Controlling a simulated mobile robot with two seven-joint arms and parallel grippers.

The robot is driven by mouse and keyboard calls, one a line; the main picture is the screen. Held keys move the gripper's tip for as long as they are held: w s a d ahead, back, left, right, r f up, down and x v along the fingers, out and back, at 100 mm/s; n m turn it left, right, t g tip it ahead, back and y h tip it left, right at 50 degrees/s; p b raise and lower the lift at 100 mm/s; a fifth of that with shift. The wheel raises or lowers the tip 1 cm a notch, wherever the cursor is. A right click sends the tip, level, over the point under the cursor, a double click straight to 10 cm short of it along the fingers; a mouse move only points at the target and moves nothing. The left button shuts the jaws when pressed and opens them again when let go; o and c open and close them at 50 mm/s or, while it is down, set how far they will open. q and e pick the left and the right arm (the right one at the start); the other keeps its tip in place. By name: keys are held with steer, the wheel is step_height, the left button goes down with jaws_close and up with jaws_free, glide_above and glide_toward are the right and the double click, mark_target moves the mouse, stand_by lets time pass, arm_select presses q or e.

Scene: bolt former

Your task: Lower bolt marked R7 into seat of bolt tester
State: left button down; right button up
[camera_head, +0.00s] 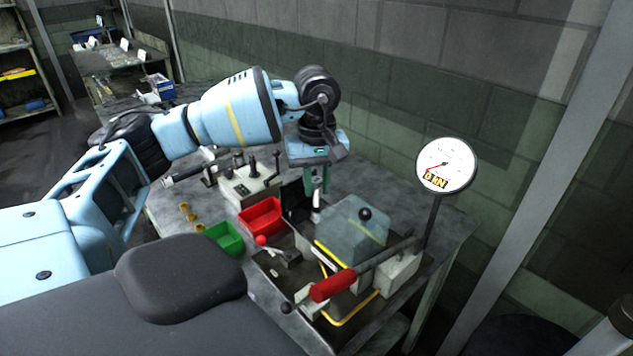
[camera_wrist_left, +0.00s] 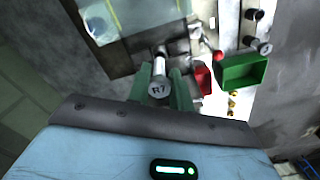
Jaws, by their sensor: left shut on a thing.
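My left gripper (camera_head: 318,184) points down with its green fingers shut on a metal bolt (camera_head: 316,211). In the left wrist view the bolt's round head (camera_wrist_left: 158,90) shows the mark R7 between the two fingers. The bolt hangs about upright behind the clear guard of the bolt tester (camera_head: 400,271). The tester has a red-handled lever (camera_head: 333,286) and a dial gauge (camera_head: 446,165) on a post. I cannot make out the seat, or whether the bolt's lower end touches anything. My right gripper is not in view.
A red bin (camera_head: 262,216) and a green bin (camera_head: 224,238) stand left of the tester. The clear guard (camera_head: 352,228) with a black knob stands close right of the bolt. Several brass pieces (camera_head: 189,215) lie on the table's left side. A lever box (camera_head: 245,183) stands behind the bins.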

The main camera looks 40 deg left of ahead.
mark_target(317, 207)
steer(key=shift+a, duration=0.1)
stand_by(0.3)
arm_select(q)
steer(key=shift+f, duration=0.7)
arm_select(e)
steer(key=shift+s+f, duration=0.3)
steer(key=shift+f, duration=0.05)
arm_select(q)
steer(key=shift+f+b, duration=0.55)
steer(key=shift+f, duration=0.35)
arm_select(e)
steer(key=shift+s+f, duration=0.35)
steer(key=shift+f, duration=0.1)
arm_select(q)
steer(key=shift+f+b, duration=0.35)
steer(key=shift+f, duration=0.6)
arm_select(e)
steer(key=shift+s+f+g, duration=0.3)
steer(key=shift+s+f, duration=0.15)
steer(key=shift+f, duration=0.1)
arm_select(q)
steer(key=shift+f+b, duration=0.35)
steer(key=shift+f, duration=0.55)
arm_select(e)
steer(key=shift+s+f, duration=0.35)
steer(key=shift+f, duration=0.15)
arm_select(q)
steer(key=c, duration=1.2)
jaws_free()
steer(key=shift+o, duration=0.2)
